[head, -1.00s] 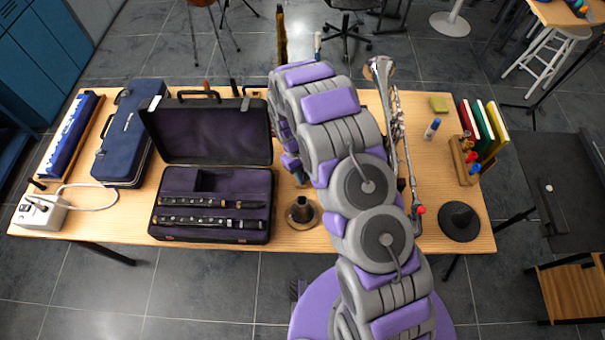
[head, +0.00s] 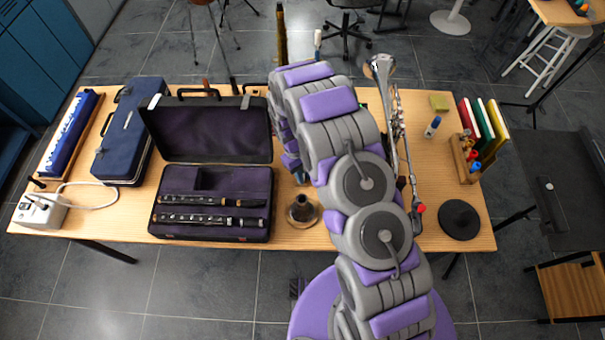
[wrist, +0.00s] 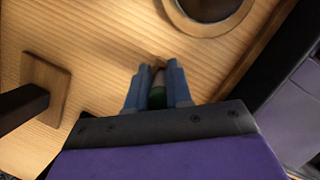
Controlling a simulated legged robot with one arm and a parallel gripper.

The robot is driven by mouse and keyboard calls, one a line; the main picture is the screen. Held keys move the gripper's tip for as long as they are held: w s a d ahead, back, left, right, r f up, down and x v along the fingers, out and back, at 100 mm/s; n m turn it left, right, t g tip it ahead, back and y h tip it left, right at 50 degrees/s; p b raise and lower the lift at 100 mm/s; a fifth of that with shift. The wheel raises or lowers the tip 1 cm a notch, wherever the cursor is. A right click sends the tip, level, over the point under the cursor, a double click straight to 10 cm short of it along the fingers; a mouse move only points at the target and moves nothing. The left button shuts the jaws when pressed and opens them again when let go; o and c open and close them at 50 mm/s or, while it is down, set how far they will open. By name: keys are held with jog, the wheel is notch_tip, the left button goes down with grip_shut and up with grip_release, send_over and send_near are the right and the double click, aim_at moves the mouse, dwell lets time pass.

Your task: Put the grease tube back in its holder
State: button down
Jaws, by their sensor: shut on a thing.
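My gripper (wrist: 158,88) shows at the bottom middle of the wrist view, its two blue-grey fingers close together. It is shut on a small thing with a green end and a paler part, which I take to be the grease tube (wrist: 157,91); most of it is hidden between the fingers. The wooden table (wrist: 95,50) lies beyond the fingertips. In the head view my arm covers most of the gripper and the tube. I cannot tell for sure which thing is the tube's holder; a small wooden rack (head: 460,160) at the right holds red- and blue-topped items.
A round-based dark stand (head: 302,212) is near the gripper, its rim (wrist: 207,14) at the wrist view's top.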

jog(key=c, duration=0.9)
grip_release()
jog(key=shift+c, duration=0.2)
jog(key=shift+r, duration=0.1)
jog(key=p+v, duration=0.1)
jog(key=v, duration=1.6)
jog(key=shift+p, duration=0.35)
jog(key=shift+r, duration=0.1)
